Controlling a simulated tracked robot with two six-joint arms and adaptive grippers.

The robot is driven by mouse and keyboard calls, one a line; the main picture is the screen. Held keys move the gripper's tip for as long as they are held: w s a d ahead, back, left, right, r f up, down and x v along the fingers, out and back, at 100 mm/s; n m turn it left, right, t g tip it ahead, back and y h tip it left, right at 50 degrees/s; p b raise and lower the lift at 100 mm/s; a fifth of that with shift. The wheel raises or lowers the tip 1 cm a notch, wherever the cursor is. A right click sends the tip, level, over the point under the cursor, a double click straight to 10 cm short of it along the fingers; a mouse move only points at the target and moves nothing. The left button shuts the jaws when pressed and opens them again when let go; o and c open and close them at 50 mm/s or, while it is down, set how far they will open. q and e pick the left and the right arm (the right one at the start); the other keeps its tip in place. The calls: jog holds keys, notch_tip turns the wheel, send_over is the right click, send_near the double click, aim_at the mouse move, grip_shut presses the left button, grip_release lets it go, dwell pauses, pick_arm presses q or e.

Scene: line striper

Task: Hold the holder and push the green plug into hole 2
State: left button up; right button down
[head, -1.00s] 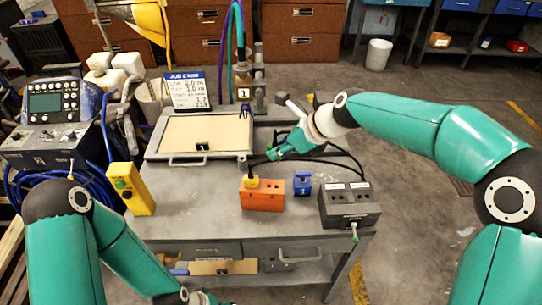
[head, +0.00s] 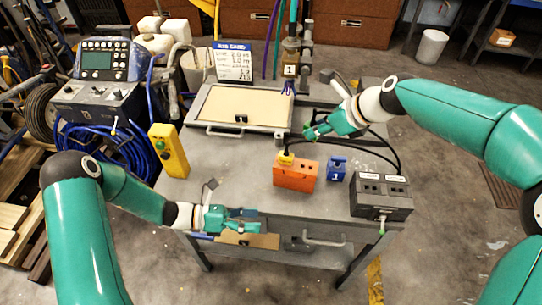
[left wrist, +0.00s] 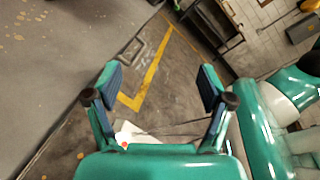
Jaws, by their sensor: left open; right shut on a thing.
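The orange holder (head: 296,176) stands on the grey bench with holes in its top and a yellow plug (head: 286,159) seated at its left end. My right gripper (head: 310,132) is behind and above the holder, shut on the green plug, which is hard to separate from the teal fingers. A black cable runs near that gripper. My left gripper (head: 262,225) is at the bench's front edge, left of and in front of the holder, apart from it. In the left wrist view its jaws (left wrist: 158,78) are wide open and empty, with floor beyond them. Hole numbers are not readable.
A blue block marked 1 (head: 337,168) stands right of the holder, then a dark socket box (head: 380,205). A yellow control box (head: 169,150) stands at the bench's left. A framed board (head: 238,108) lies behind. The bench top left of the holder is clear.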

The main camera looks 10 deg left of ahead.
pick_arm(q)
jog(key=w+d+r+m+t+h, duration=0.1)
jog(key=w+d+r+m+h, duration=0.1)
jog(key=w+r, duration=0.95)
notch_tip(320, 180, up, 10)
jog(key=m+g+h, duration=0.2)
jog(key=m, duration=0.1)
send_over(294, 168)
jog(key=w+a, duration=0.2)
jog(key=a, duration=0.2)
jog(key=f+m+y, duration=0.1)
jog(key=f+m+g, duration=0.1)
jog(key=f, duration=0.1)
jog(key=f+m+g+y, duration=0.1)
jog(key=shift+d+f+y, duration=0.25)
jog(key=shift+d+y, duration=0.05)
pick_arm(e)
jog(key=shift+d, duration=0.1)
pick_arm(q)
jog(key=a+f+m+g+y, duration=0.1)
jog(key=a+f+m+y, duration=0.25)
jog(key=f, duration=0.75)
jog(key=shift+n+y, duration=0.25)
jog(key=shift+y, duration=0.1)
jog(key=x, duration=0.7)
jog(key=shift+d, duration=0.25)
jog(key=shift+r, duration=0.1)
